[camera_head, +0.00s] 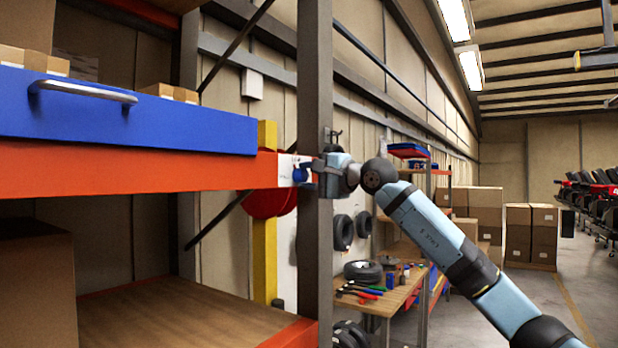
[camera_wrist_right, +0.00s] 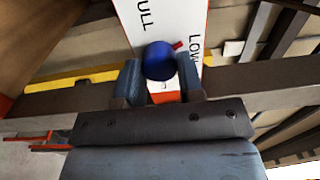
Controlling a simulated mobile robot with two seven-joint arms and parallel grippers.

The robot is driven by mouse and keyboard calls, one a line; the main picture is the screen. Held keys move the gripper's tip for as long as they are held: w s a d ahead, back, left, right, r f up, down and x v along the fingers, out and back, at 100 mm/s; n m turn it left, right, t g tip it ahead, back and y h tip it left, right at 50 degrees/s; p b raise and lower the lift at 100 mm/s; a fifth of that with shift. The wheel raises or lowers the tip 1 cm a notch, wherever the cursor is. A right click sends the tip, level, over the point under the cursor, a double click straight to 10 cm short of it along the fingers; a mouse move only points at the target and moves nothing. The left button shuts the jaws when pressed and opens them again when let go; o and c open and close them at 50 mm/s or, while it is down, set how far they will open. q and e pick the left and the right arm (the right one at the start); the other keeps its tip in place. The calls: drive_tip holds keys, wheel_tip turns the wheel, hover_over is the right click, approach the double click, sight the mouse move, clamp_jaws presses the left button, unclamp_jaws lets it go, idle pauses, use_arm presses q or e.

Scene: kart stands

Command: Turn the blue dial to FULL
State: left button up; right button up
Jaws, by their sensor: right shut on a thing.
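The blue dial (camera_head: 300,174) sits on a white plate on the end of the orange shelf beam, beside the grey upright. In the right wrist view the dial (camera_wrist_right: 159,60) is a round blue knob, with a red mark at its edge near the word LOW. The letters ULL show at the upper left of the plate (camera_wrist_right: 165,18). My right gripper (camera_head: 312,170) reaches the dial from the right. Its fingers (camera_wrist_right: 159,77) stand on either side of the knob and are shut on it. My left gripper is not in view.
A blue drawer (camera_head: 130,110) with a metal handle is above the orange beam (camera_head: 130,170). The grey upright (camera_head: 315,120) stands beside the dial. A workbench (camera_head: 395,298) with tools and a tyre is behind, with cardboard boxes (camera_head: 530,235) farther back.

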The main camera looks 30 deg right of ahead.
drive_tip(key=n, duration=0.6)
drive_tip(key=shift+n, duration=0.4)
idle(0.3)
drive_tip(key=o, duration=0.9)
drive_tip(key=shift+o, duration=0.2)
drive_tip(key=shift+s, duration=0.1)
drive_tip(key=shift+s+d+f, duration=0.1)
drive_tip(key=shift+s+d, duration=0.1)
drive_tip(key=shift+s, duration=0.05)
drive_tip(key=b+v, duration=0.4)
drive_tip(key=v, duration=0.9)
